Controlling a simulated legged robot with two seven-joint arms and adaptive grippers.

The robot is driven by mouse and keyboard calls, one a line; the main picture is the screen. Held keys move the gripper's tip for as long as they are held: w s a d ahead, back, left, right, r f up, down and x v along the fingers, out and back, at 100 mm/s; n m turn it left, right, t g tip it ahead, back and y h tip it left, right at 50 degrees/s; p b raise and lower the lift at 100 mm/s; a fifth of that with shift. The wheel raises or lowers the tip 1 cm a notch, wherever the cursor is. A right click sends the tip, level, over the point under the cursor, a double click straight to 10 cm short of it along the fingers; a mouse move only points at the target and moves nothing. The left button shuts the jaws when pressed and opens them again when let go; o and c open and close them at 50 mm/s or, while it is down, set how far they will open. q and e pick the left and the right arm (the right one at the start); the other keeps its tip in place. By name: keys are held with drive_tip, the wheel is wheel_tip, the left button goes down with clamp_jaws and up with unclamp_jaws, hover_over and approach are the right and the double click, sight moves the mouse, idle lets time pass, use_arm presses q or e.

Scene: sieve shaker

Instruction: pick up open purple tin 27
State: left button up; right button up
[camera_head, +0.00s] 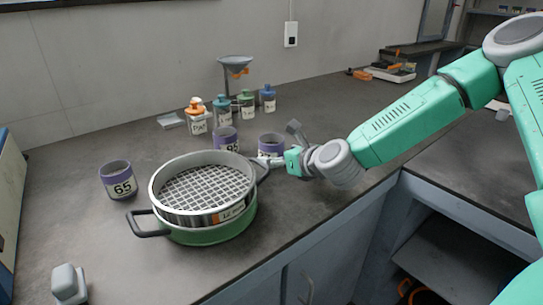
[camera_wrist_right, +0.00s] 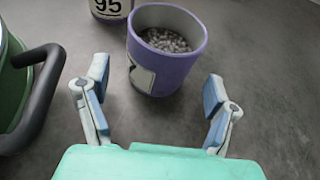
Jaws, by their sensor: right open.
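A purple open tin (camera_head: 270,145) stands on the dark bench behind the sieve pan, its label partly covered by my right gripper. In the right wrist view this tin (camera_wrist_right: 172,66) is upright and holds grey granules; its number cannot be read. My right gripper (camera_head: 278,146) is open and empty, low over the bench. In the wrist view my right gripper (camera_wrist_right: 157,84) has its fingers apart on the near side of the tin, one to each side, with bare bench between them. My left gripper does not show.
Purple tin 95 (camera_head: 225,139) stands close by, also in the wrist view (camera_wrist_right: 110,8). Tin 65 (camera_head: 117,181) is farther left. A sieve (camera_head: 205,190) sits in a green pan (camera_head: 212,236) with black handles, one near my gripper.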

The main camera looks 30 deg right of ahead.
sight(279, 156)
drive_tip(key=x, duration=0.3)
drive_tip(key=shift+w+f, duration=0.15)
drive_tip(key=c, duration=1.3)
